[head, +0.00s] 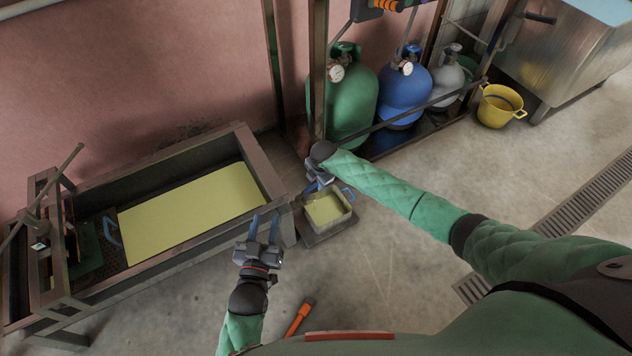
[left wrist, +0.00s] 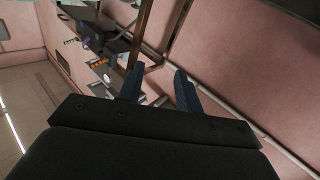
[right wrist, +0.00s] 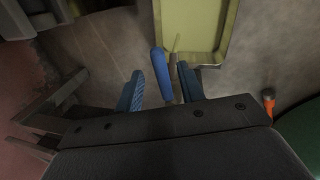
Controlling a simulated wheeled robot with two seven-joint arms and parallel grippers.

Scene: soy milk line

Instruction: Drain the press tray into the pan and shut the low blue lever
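The press tray (head: 205,245) is a long dark metal trough at the left, holding a broad pale yellow layer. The square pan (head: 330,225) stands on the floor by the tray's right end with pale yellow inside; it also shows in the right wrist view (right wrist: 228,30). A blue lever (right wrist: 161,75) lies between the fingers of my right gripper (right wrist: 158,82), with gaps on both sides. That gripper is open, beside the pan in the head view (head: 317,182). A thin pale line near the pan may be liquid. My left gripper (head: 265,220) is open and empty by the tray's front wall.
Green (head: 355,105) and blue (head: 404,95) gas cylinders stand in a metal rack at the back. A yellow pot (head: 500,106) is at the right. An orange-handled tool (head: 299,318) lies on the floor in front. The floor right of the pan is clear.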

